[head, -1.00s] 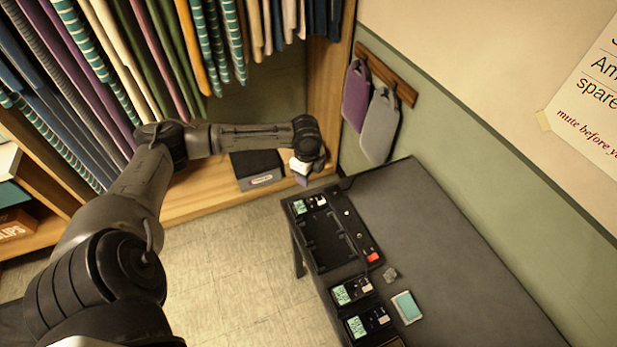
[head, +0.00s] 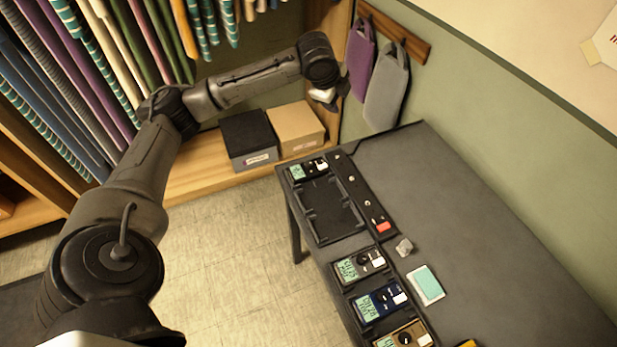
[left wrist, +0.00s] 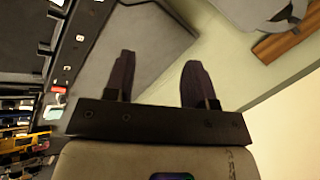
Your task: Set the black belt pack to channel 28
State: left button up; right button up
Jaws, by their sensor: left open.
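Two dark belt packs with lit green displays show in the head view. One pack (head: 308,168) sits at the far end of the charging rack (head: 327,208); the other dark pack (head: 361,264) sits nearer. I cannot tell which is the black one from their cases. A blue pack (head: 380,301) and a tan pack (head: 405,335) follow towards me. Their channel digits are too small to read surely. My left gripper (head: 328,98) is open and empty, beyond the table's far end and well apart from the packs. Its spread fingers (left wrist: 158,78) show in the left wrist view. My right gripper is out of view.
The rack has an empty middle and a red switch (head: 382,226). A teal-topped card (head: 426,284) and a small grey lump (head: 404,247) lie on the grey table (head: 480,250). Purple (head: 360,62) and grey (head: 386,92) bags hang on the wall. Boxes (head: 297,127) stand on the shelf.

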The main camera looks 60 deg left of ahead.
pick_arm(q)
jog(key=w+a+r+m+t+y+b, duration=0.1)
jog(key=w+a+r+t+y+b, duration=0.2)
jog(key=r+t, duration=0.25)
jog(key=w+a+r+m+t+y+b, duration=0.1)
jog(key=w+a+r+t+y+b, duration=0.15)
jog(key=r+t+b, duration=0.35)
jog(key=s+d+r+m+t+h+p, duration=0.15)
jog(key=d+r+m+h, duration=0.25)
jog(key=d+m+h, duration=0.5)
jog(key=d+r+m+t+h, duration=0.4)
jog(key=m+h, duration=0.3)
jog(key=m, duration=0.4)
jog(key=m+g+y, duration=0.6)
jog(key=g+y, duration=0.3)
jog(key=g, duration=1.4)
send_over(308, 163)
notch_tip(308, 163, down, 24)
notch_tip(308, 163, down, 13)
jog(key=b, duration=0.3)
jog(key=shift+r+b, duration=0.15)
jog(key=shift+b, duration=0.2)
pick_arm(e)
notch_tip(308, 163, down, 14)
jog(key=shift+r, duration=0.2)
